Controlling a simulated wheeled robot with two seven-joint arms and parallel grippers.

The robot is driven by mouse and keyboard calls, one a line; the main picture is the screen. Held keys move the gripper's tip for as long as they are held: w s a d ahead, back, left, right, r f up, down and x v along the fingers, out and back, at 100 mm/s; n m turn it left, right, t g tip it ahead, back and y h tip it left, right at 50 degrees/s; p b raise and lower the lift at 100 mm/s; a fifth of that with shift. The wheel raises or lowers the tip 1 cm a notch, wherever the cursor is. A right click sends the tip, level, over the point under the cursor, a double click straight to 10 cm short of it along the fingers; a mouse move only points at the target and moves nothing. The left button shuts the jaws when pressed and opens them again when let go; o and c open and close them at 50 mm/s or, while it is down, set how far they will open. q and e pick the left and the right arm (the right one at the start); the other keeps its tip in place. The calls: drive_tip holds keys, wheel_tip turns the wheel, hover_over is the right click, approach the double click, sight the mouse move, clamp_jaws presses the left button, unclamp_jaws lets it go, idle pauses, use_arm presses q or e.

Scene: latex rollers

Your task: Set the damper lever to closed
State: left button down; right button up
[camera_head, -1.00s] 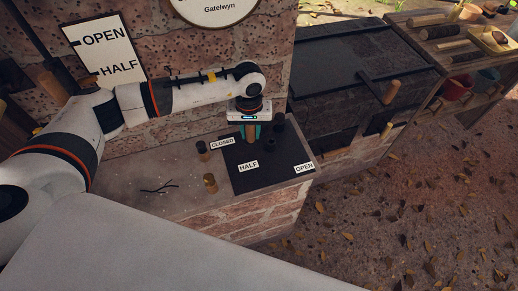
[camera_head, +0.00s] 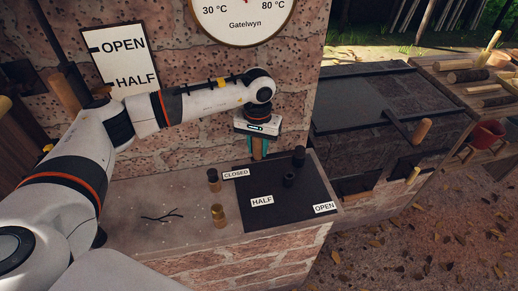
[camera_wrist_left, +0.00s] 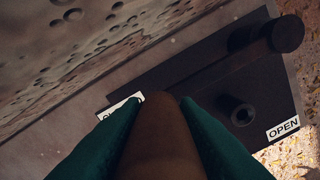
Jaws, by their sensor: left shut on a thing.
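The damper plate (camera_head: 262,220) is a flat black panel on the stone ledge. It carries the white labels CLOSED (camera_head: 236,174), HALF (camera_head: 262,201) and OPEN (camera_head: 324,208). My left gripper (camera_head: 258,152) is shut on the brown wooden handle of the damper lever (camera_head: 258,148), just behind and right of the CLOSED label. In the left wrist view, the teal fingers hold the handle (camera_wrist_left: 162,140), and the CLOSED label is partly hidden by a finger. A dark bar seems to run toward a black knob (camera_wrist_left: 285,34). My right gripper is out of view.
A short black post (camera_head: 289,179) stands on the plate. Two small brass-and-dark pegs (camera_head: 218,215) (camera_head: 213,180) stand left of it, with dark twigs (camera_head: 162,216) farther left. The brick wall rises close behind. A dark-lidded brick box (camera_head: 385,105) is at the right.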

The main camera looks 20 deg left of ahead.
use_arm(q)
drive_tip(key=shift+a, duration=0.1)
drive_tip(key=c, duration=1.1)
unclamp_jaws()
